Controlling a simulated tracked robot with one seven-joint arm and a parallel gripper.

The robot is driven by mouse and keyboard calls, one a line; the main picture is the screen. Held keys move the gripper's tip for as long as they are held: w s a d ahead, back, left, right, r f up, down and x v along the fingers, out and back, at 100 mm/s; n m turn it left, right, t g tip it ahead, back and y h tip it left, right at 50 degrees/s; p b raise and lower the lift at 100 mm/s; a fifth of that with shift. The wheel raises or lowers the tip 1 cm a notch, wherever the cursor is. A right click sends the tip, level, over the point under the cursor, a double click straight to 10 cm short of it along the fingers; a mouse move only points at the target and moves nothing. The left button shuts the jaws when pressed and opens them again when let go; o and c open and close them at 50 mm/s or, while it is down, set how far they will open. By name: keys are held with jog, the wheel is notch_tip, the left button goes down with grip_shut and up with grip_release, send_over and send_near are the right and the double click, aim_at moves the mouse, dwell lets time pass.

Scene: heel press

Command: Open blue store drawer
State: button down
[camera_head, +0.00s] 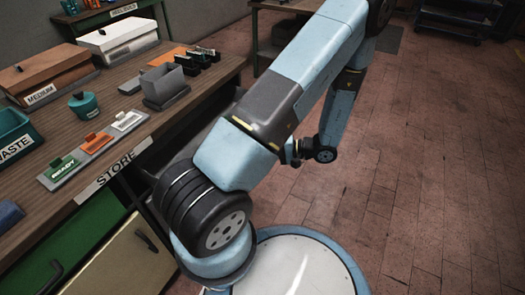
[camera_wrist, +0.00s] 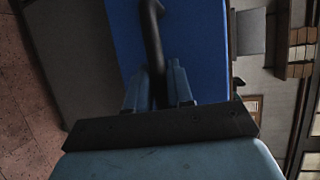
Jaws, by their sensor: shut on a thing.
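In the wrist view the blue drawer (camera_wrist: 198,55) shows as a flat blue front with a dark, curved bar handle (camera_wrist: 151,28). My gripper (camera_wrist: 158,78) has its two blue-grey fingers on either side of the handle, shut on it. The hand hides the lower part of the drawer front. I cannot tell whether the drawer stands open or shut. In the head view the blue drawer does not show, and my arm covers that end of the bench marked STORE (camera_head: 113,172).
In the head view a green drawer (camera_head: 52,248) and a cream drawer (camera_head: 120,265) are under the bench. The bench top holds a teal WASTE bin (camera_head: 14,138), a brown MEDIUM box (camera_head: 46,76) and a grey container (camera_head: 163,84). Tiled floor (camera_head: 430,150) at right is clear.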

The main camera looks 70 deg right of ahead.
jog(key=c, duration=1.1)
grip_release()
jog(key=v, duration=1.3)
jog(key=shift+s+d, duration=0.2)
jog(key=shift+s, duration=0.2)
